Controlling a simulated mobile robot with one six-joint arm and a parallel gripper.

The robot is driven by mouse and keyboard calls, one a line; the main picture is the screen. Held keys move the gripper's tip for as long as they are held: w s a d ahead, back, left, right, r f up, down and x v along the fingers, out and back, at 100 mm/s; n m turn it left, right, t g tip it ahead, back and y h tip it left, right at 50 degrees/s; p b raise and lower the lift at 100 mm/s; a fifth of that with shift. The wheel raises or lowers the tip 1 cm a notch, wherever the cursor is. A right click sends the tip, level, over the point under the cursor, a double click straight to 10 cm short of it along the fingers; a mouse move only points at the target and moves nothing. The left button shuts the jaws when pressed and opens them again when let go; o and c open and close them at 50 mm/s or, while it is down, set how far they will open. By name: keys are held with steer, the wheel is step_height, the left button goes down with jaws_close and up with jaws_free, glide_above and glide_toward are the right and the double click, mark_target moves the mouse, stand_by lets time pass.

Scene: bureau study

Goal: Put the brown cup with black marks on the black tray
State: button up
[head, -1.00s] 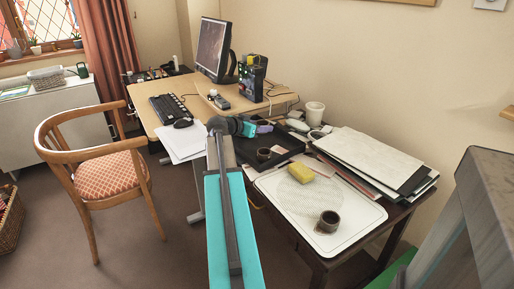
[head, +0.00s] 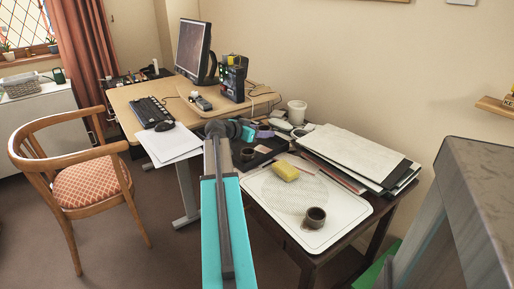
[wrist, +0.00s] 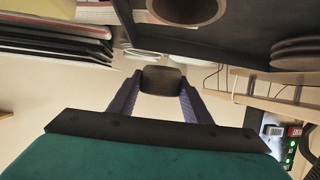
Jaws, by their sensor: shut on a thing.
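My gripper (head: 262,133) has purple fingers and is shut on a small dark brown cup (head: 264,126). The cup also shows between the fingertips in the wrist view (wrist: 163,80); its marks are too dark to make out. The black tray (head: 270,148) lies on the dark table, partly hidden behind my arm. Another brown cup (head: 248,154) stands on it, and shows large at the top of the wrist view (wrist: 188,8). The held cup is over or just beyond the tray's far side; I cannot tell its height.
A yellow sponge (head: 285,171) lies on the white tray. A stack of papers and folders (head: 352,152) is to the right, a white container (head: 297,112) behind. The desk with monitor (head: 193,48) stands beyond, and a wooden chair (head: 82,190) is at left.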

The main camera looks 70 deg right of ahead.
mark_target(262, 152)
steer(key=shift+f, duration=1.85)
steer(key=shift+f+b, duration=0.35)
steer(key=shift+f, duration=1.5)
steer(key=shift+f, duration=0.15)
steer(key=o, duration=0.8)
steer(key=shift+r, duration=0.2)
steer(key=v, duration=1.2)
steer(key=shift+a+p, duration=0.1)
steer(key=shift+p, duration=0.25)
